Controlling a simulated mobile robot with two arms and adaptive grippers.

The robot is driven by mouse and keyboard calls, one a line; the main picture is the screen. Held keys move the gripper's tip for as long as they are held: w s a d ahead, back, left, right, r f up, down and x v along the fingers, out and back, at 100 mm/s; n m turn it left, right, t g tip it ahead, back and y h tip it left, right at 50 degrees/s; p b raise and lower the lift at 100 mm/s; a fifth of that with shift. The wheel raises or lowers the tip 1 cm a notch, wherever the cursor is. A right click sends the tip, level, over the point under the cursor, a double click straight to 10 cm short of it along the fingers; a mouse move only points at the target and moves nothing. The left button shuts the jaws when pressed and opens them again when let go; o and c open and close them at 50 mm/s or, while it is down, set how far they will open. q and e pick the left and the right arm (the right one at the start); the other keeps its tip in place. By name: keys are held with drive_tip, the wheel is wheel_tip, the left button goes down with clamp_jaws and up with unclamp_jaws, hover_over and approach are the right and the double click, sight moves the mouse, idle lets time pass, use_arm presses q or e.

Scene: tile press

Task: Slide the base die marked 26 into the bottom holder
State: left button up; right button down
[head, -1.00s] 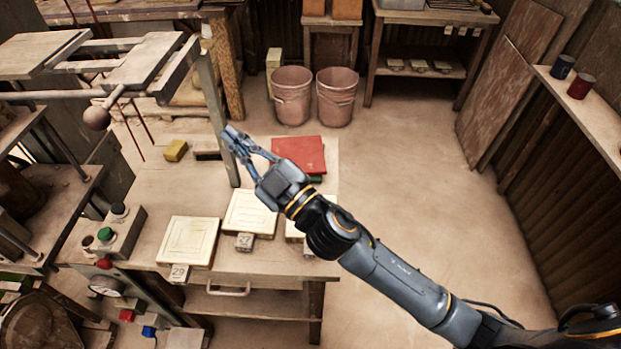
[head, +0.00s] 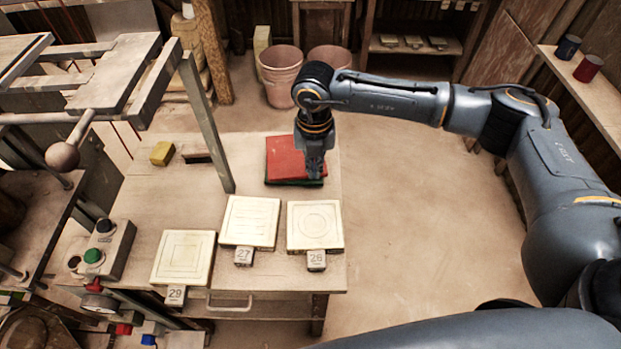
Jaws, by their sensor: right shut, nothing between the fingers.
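The base die marked 26 (head: 314,226) is a cream square plate with a round pattern, lying flat at the right end of the bench; its small number tag hangs at its front edge. My right gripper (head: 316,174) points down beyond the die, over the red pad (head: 288,158), shut and empty, and apart from the die. The press (head: 120,75) with its ball-ended handle is at the left. I cannot make out its bottom holder for certain. My left gripper is not in view.
Dies marked 27 (head: 249,220) and 29 (head: 184,258) lie left of die 26. A control box (head: 105,250) with buttons stands at the bench's left. A metal post (head: 207,125) rises behind die 27. A yellow block (head: 162,153) lies farther back. Open floor lies right of the bench.

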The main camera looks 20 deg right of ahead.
wheel_tip(320, 180, down, 8)
drive_tip(key=p, duration=0.2)
drive_tip(key=shift+s+a+p, duration=0.1)
drive_tip(key=shift+a+p, duration=0.05)
drive_tip(key=shift+p, duration=0.15)
drive_tip(key=shift+f, duration=0.7)
